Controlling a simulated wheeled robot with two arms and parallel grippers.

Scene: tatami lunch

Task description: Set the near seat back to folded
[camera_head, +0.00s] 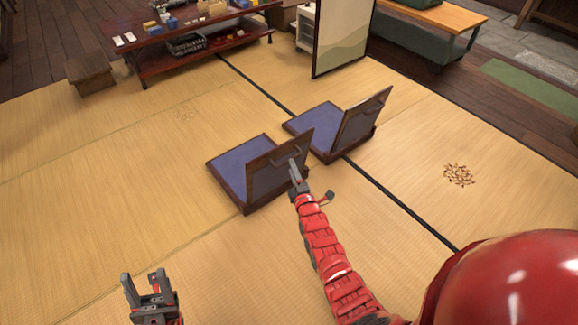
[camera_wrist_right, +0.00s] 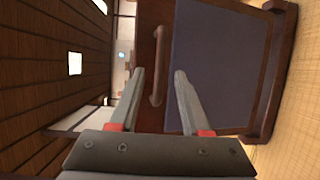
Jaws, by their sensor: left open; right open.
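The near seat (camera_head: 236,160) has a dark wooden base with a blue pad. Its wooden back (camera_head: 265,176) stands up at a tilt at the right end of the base. A bar handle (camera_head: 285,155) is on the back, near its upper edge. My right gripper (camera_head: 295,172) is open at the back, close to the handle. In the right wrist view the handle (camera_wrist_right: 158,65) lies ahead between the two open fingertips (camera_wrist_right: 160,73); I cannot tell if they touch it. My left gripper (camera_head: 147,284) is open and empty over the mat at lower left.
A second seat (camera_head: 312,120) with its back (camera_head: 361,118) raised stands just beyond. A low red table (camera_head: 190,48), a wooden stool (camera_head: 90,76) and a folding screen (camera_head: 340,35) are further back. The tatami (camera_head: 90,190) at left is clear.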

